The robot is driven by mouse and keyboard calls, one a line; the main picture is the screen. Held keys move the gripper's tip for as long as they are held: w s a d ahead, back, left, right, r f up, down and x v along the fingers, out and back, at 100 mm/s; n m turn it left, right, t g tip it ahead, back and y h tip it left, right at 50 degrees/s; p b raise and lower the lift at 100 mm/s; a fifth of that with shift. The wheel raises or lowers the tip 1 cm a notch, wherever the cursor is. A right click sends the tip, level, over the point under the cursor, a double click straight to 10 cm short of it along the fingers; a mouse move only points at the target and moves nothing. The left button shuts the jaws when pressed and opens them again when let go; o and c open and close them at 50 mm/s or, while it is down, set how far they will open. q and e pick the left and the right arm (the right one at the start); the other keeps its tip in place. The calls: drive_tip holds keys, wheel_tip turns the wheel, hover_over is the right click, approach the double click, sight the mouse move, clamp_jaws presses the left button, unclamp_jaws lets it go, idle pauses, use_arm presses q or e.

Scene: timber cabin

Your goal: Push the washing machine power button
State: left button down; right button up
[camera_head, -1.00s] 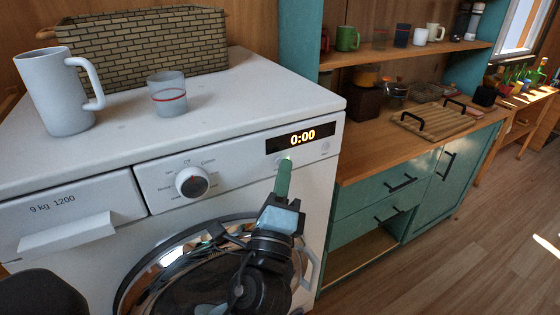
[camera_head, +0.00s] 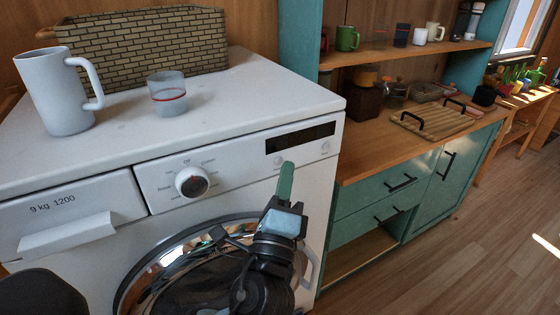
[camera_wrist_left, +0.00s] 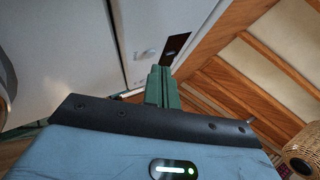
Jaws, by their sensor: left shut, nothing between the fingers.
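The white washing machine (camera_head: 232,193) has a round dial and a dark, blank display (camera_head: 301,137) at the top right of its front panel. Two small round buttons sit under the display, a left button (camera_head: 279,161) and a right button (camera_head: 325,149); which is the power button I cannot read. My left gripper (camera_head: 286,169) is shut and empty, its green fingertips just below and right of the left button in the head view. In the left wrist view, the closed fingers (camera_wrist_left: 162,88) point toward the panel, near the dark display (camera_wrist_left: 177,44). My right gripper is not in view.
A pale mug (camera_head: 68,95), a small cup (camera_head: 167,94) and a woven basket (camera_head: 148,45) stand on the machine's top. The round door (camera_head: 190,265) is below the panel. A teal cabinet (camera_head: 380,190) stands to the right, with open floor beyond.

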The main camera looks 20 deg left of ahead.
use_arm(q)
drive_tip(key=shift+s+d, duration=0.1)
drive_tip(key=shift+s+d+b, duration=0.15)
drive_tip(key=shift+s+d, duration=0.75)
drive_tip(key=shift+d, duration=0.25)
drive_tip(key=shift+s+d+b, duration=0.15)
drive_tip(key=shift+s+d, duration=0.75)
drive_tip(key=shift+d, duration=0.25)
drive_tip(key=shift+f, duration=0.1)
